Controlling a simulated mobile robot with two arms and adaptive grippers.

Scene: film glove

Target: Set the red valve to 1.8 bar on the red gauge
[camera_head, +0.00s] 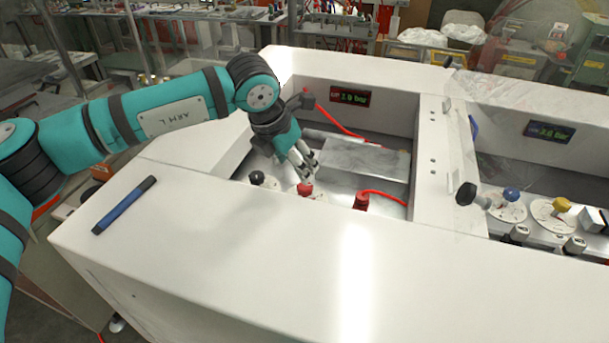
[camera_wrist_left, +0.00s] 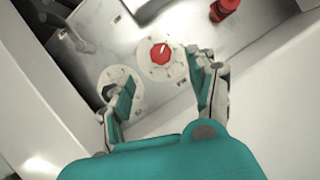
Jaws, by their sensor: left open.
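The red valve (camera_head: 304,189) is a small red knob on a round white dial, set in the metal floor of the left bay. In the left wrist view the red valve (camera_wrist_left: 160,54) shows whole, with a pale mark on top. My left gripper (camera_head: 306,168) points down above it, open and empty. In the wrist view its fingertips (camera_wrist_left: 162,78) are spread to either side, just short of the knob and apparently not touching it. The red gauge (camera_head: 350,97) is a small display on the bay's back wall; its digits are too blurred to read surely. My right gripper is out of view.
A black knob (camera_head: 257,178) on its own dial sits left of the valve. A red fitting (camera_head: 361,201) with a red hose is to the right. White walls enclose the bay. The right bay has blue (camera_head: 511,194) and yellow knobs. A blue marker-like object (camera_head: 124,205) lies on the ledge.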

